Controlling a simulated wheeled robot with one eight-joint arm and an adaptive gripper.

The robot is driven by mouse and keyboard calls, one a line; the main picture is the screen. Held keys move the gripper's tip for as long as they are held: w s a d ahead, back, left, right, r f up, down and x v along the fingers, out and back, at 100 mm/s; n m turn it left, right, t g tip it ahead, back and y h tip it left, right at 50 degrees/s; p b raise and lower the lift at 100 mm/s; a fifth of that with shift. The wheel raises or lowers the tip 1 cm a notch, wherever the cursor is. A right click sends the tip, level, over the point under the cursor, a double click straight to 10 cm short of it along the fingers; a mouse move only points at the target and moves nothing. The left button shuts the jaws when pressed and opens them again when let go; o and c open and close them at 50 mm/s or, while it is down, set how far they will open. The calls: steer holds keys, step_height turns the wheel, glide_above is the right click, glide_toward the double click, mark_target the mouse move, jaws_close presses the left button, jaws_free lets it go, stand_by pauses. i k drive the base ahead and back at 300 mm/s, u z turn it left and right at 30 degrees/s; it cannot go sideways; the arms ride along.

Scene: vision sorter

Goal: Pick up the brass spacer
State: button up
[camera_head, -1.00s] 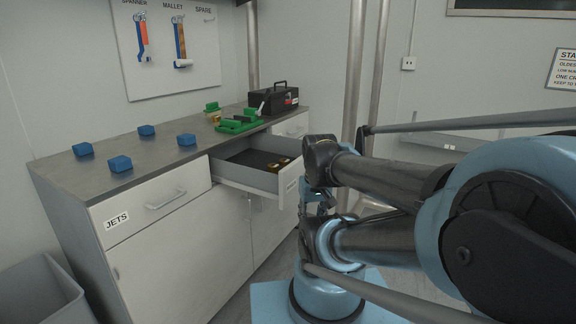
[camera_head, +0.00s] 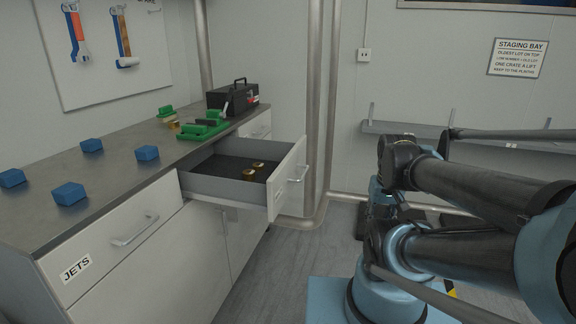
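Two small brass ring-like pieces, the brass spacers (camera_head: 249,174), lie close together in the open drawer (camera_head: 218,182), near its front panel. The other brass spacer (camera_head: 258,164) is just behind the first. They are too small to tell apart in detail. Another small brass-coloured piece (camera_head: 173,124) shows on the counter by the green blocks. My arm fills the right side of the view, to the right of the drawer and apart from it. I cannot make out my gripper.
Several blue blocks (camera_head: 69,194) sit on the counter (camera_head: 115,178). A green fixture (camera_head: 203,130) and a black toolbox (camera_head: 233,97) stand behind them. The drawer front (camera_head: 288,180) juts out over the floor. Grey floor (camera_head: 315,250) is clear between drawer and arm.

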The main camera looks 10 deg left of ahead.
mark_target(257, 167)
steer(key=z, duration=0.1)
steer(key=k, duration=1.3)
steer(key=u, duration=0.4)
steer(key=i, duration=0.95)
